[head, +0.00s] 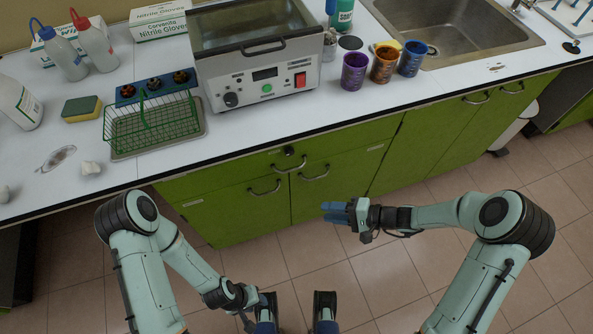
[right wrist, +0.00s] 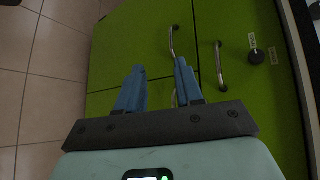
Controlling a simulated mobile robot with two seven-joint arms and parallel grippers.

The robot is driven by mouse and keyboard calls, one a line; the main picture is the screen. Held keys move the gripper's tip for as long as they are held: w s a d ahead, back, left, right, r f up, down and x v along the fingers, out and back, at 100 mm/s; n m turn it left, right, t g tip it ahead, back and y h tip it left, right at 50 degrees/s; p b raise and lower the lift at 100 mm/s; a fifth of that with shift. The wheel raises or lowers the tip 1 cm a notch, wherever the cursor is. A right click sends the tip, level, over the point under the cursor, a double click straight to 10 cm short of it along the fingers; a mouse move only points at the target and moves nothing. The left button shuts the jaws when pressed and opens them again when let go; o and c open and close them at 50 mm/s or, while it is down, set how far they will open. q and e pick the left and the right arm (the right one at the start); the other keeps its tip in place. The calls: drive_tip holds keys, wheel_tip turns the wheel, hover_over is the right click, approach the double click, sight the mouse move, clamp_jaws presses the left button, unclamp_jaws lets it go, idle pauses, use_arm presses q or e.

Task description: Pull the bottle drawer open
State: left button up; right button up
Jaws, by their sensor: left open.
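A green drawer front (head: 235,176) sits under the counter and looks closed. Its metal bar handle (head: 289,167) is below a dark round knob (head: 289,151). In the right wrist view the drawer handle (right wrist: 220,65) is right of the fingers, beside the knob (right wrist: 257,57). My right gripper (head: 325,211) points left in front of the cabinet, lower and right of the drawer handle. Its blue fingers (right wrist: 160,68) are apart with nothing between them. My left gripper (head: 295,312) is low over the floor, its fingers apart and empty. Neither gripper touches the handle.
Two door handles (head: 264,188) (head: 314,174) stick out below the drawer. The counter (head: 260,138) above holds a heated bath (head: 262,70), a green wire rack (head: 150,118), coloured cups (head: 382,65), bottles and a sink (head: 470,30). The tiled floor (head: 400,285) is clear.

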drive_tip(key=w+d+r+t+y, duration=0.1)
drive_tip(key=w+d+r+t, duration=0.15)
drive_tip(key=w+r, duration=0.3)
drive_tip(key=b+x, duration=0.1)
drive_tip(key=x, duration=1.3)
drive_tip(key=shift+w+r+t+y, duration=0.25)
drive_tip(key=shift+r+t+y, duration=0.05)
drive_tip(key=shift+r+t, duration=0.1)
drive_tip(key=shift+d, duration=0.1)
drive_tip(key=shift+c, duration=0.3)
clamp_jaws()
